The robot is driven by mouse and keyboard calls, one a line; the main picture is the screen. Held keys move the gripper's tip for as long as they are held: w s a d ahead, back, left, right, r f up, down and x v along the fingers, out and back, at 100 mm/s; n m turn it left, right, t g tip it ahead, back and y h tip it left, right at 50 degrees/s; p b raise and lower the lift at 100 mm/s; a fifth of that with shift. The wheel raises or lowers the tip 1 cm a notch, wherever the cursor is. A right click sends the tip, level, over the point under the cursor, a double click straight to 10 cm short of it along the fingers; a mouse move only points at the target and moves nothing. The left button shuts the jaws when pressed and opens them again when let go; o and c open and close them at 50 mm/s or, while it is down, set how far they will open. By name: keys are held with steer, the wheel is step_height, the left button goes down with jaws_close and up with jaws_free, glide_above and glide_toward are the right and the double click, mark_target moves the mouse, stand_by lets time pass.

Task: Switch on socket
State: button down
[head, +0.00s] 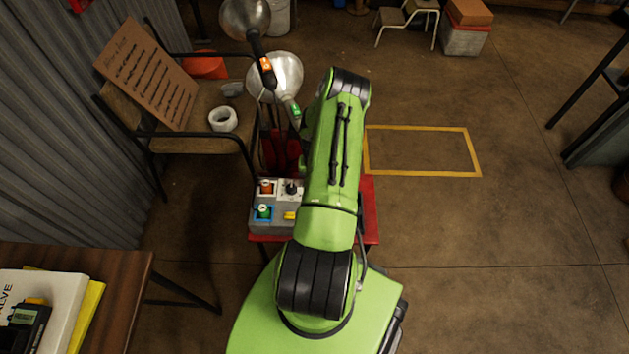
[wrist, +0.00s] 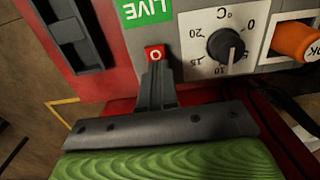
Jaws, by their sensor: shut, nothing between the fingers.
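In the wrist view my gripper (wrist: 157,70) is shut and empty. Its narrow dark fingertips are right at a small red switch marked O (wrist: 155,53) on the grey panel (wrist: 200,20), below a green label reading LIVE (wrist: 145,10). The fingers overlap the switch's lower edge; I cannot tell if they touch it. A black slotted fitting (wrist: 68,32) is at the upper left; I cannot tell if it is the socket. In the head view the grey control box (head: 281,217) shows left of my arm, which hides its right side and my gripper.
A black °C dial (wrist: 225,46) and an orange knob (wrist: 297,42) are beside the switch. The box sits on a red stand (head: 370,205). Close by are a lamp (head: 276,75), a chair (head: 190,145) and a wooden table (head: 125,285).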

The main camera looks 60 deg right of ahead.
steer(key=shift+s+d+f, duration=0.2)
steer(key=shift+d+f, duration=0.1)
steer(key=shift+f, duration=0.15)
steer(key=shift+s+a+f+p, duration=0.1)
steer(key=shift+s+a+p, duration=0.3)
steer(key=shift+a, duration=0.2)
steer(key=r+p, duration=0.1)
steer(key=r, duration=0.1)
steer(key=w+r+p, duration=0.1)
steer(key=shift+d+r+p, duration=0.3)
steer(key=shift+r, duration=0.1)
step_height(320, 180, up, 11)
steer(key=p, duration=0.3)
steer(key=shift+r, duration=0.15)
steer(key=shift+w, duration=0.1)
